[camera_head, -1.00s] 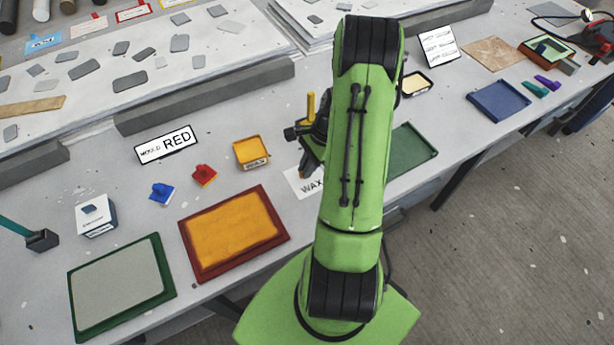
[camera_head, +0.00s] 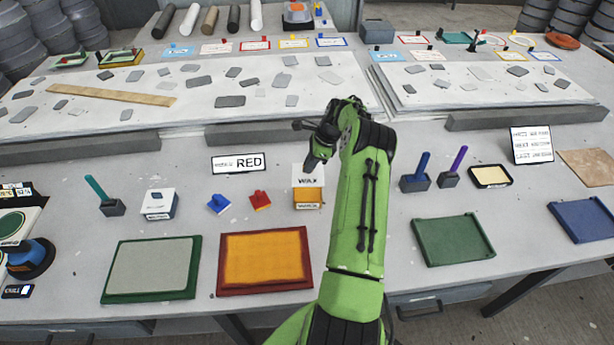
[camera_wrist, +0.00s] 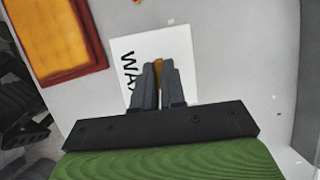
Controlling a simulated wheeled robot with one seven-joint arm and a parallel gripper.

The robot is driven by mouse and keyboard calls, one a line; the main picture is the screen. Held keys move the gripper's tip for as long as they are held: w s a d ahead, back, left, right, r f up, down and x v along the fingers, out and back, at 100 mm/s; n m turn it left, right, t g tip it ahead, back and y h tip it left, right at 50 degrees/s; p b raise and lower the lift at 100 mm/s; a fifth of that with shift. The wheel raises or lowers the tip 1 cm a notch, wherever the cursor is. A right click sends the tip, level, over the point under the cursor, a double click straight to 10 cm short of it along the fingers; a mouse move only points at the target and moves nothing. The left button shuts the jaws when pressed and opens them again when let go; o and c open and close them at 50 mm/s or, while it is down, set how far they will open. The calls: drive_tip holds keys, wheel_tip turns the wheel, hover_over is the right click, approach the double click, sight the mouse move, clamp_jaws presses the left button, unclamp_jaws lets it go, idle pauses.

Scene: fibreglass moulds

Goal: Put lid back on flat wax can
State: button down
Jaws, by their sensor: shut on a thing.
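My gripper (camera_head: 314,164) is over the white WAX card (camera_head: 309,172) in the head view. In the wrist view its fingers (camera_wrist: 158,68) are shut on a small orange-brown piece (camera_wrist: 158,66), mostly hidden between them. I cannot tell whether this is part of a lid. The WAX card also shows behind the fingers in the wrist view (camera_wrist: 182,48). A flat black-rimmed can with a cream surface (camera_head: 492,176) stands open to the right of the arm, apart from my gripper. It looks like the wax can.
An orange box (camera_head: 308,198) stands just below the card. Red (camera_head: 260,201) and blue (camera_head: 218,204) knobbed pieces lie left of it. A red-rimmed orange mould (camera_head: 265,289) lies in front. Holders with blue (camera_head: 416,182) and purple (camera_head: 449,178) handles stand right, before the can.

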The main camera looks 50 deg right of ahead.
sight(313, 174)
drive_tip(key=shift+w+r, duration=0.1)
idle(0.3)
drive_tip(key=shift+f+b, duration=1.85)
drive_tip(key=shift+f, duration=1.45)
drive_tip(key=shift+f, duration=0.2)
drive_tip(key=shift+f+b, duration=0.5)
drive_tip(key=c, duration=0.6)
unclamp_jaws()
drive_tip(key=shift+c, duration=0.2)
drive_tip(key=shift+r, duration=0.15)
